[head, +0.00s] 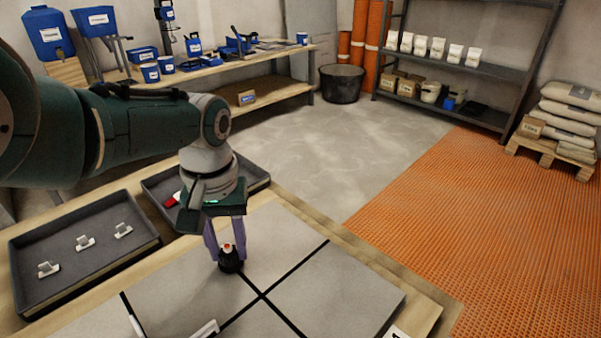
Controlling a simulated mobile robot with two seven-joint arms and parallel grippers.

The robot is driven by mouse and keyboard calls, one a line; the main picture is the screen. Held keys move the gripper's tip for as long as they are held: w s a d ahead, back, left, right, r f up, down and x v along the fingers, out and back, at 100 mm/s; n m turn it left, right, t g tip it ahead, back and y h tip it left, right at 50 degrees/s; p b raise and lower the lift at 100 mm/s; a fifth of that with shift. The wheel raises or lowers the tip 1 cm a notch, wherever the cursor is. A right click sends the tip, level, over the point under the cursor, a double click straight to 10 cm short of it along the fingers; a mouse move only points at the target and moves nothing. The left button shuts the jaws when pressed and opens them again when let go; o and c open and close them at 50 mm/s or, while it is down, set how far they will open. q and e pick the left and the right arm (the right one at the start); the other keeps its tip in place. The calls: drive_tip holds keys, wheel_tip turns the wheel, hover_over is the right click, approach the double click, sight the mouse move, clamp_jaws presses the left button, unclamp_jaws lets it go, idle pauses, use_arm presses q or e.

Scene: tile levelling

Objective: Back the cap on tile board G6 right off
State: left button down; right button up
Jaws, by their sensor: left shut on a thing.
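My left gripper (226,250) points straight down over the tile board, its purple fingers shut on the cap (231,266). The cap is dark and round, with a small red and white part showing between the fingers; the fingers hide much of it. It sits low at the tile (185,294), close to where the dark gaps between tiles cross. I cannot tell whether it still touches what is below it. A white label at the bottom edge is cut off, so I cannot read G6. My right gripper is not in view.
A grey tray (27,297) with several small white clips lies left of the tiles. A second tray (255,171), with a red item in it, stands behind my gripper. A white clip (205,329) shows at the bottom edge. The right-hand tile (335,290) is clear.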

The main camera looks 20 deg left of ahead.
use_arm(q)
drive_tip(key=n, duration=0.4)
drive_tip(key=shift+r+n, duration=0.1)
drive_tip(key=shift+n, duration=0.2)
drive_tip(key=n, duration=0.3)
drive_tip(key=shift+n, duration=0.3)
drive_tip(key=n, duration=0.3)
drive_tip(key=shift+n, duration=0.3)
drive_tip(key=shift+s+n, duration=0.1)
drive_tip(key=shift+n, duration=1.6)
drive_tip(key=c, duration=0.5)
unclamp_jaws()
drive_tip(key=shift+p, duration=0.3)
